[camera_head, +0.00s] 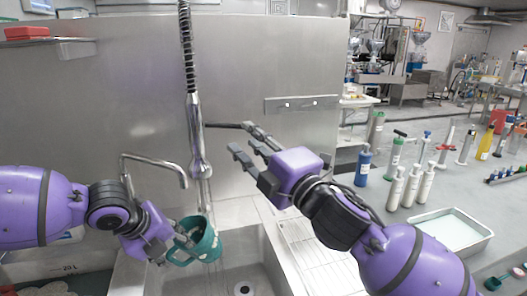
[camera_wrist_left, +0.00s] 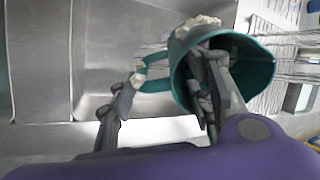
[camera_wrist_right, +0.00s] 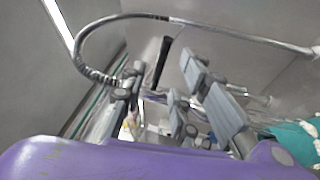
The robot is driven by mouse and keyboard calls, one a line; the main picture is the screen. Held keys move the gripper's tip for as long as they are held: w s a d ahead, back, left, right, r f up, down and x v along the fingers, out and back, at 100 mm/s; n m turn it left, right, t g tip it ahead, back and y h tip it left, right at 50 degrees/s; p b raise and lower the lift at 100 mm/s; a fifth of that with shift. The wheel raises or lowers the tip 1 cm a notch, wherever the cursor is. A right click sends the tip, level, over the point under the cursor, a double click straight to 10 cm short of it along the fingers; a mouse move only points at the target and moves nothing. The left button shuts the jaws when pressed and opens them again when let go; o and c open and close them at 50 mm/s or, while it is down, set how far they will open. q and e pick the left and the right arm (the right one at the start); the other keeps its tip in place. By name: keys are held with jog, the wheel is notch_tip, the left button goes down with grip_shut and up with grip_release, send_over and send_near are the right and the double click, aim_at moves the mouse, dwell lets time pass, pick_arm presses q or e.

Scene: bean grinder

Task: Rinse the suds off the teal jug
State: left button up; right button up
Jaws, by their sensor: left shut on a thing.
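The teal jug (camera_head: 205,243) is tilted over the sink (camera_head: 240,275), below the hanging spray head (camera_head: 198,150). Thin pale streaks between spray head and jug look like running water. My left gripper (camera_head: 178,240) is shut on the jug; in the left wrist view (camera_wrist_left: 165,85) one finger is inside its mouth and the other is at the handle. White suds show on the jug (camera_wrist_left: 262,72), at its outer wall and handle. My right gripper (camera_head: 252,146) is open beside the dark tap lever (camera_head: 230,125). In the right wrist view the lever (camera_wrist_right: 162,62) appears between its fingers (camera_wrist_right: 165,95).
A curved spout (camera_head: 155,160) stands left of the spray head. A ribbed drainboard (camera_head: 312,240) lies right of the sink. Several bottles (camera_head: 397,185) and a shallow metal tray (camera_head: 450,232) occupy the right counter. A steel wall (camera_head: 130,90) closes off the back.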

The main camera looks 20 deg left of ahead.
jog(key=v, duration=0.5)
jog(key=shift+s+d, duration=0.1)
jog(key=shift+s, duration=0.1)
jog(key=shift+c, duration=0.5)
jog(key=c, duration=0.5)
jog(key=shift+m, duration=0.5)
jog(key=w+f, duration=0.1)
jog(key=d+f, duration=0.1)
jog(key=f, duration=0.1)
jog(key=w+f, duration=0.1)
jog(key=shift+w+d+f, duration=0.2)
jog(key=shift+w, duration=0.15)
grip_shut()
jog(key=s+f+n+g+y, duration=0.2)
jog(key=s+n+g+y, duration=0.3)
jog(key=n+g+y, duration=0.45)
jog(key=w+a+r+n+t+h, duration=0.1)
jog(key=w+a+r+h, duration=0.1)
jog(key=w+a+r, duration=0.3)
jog(key=shift+s+a+f+x, duration=0.2)
jog(key=shift+s+f+x, duration=0.05)
jog(key=shift+x, duration=1.65)
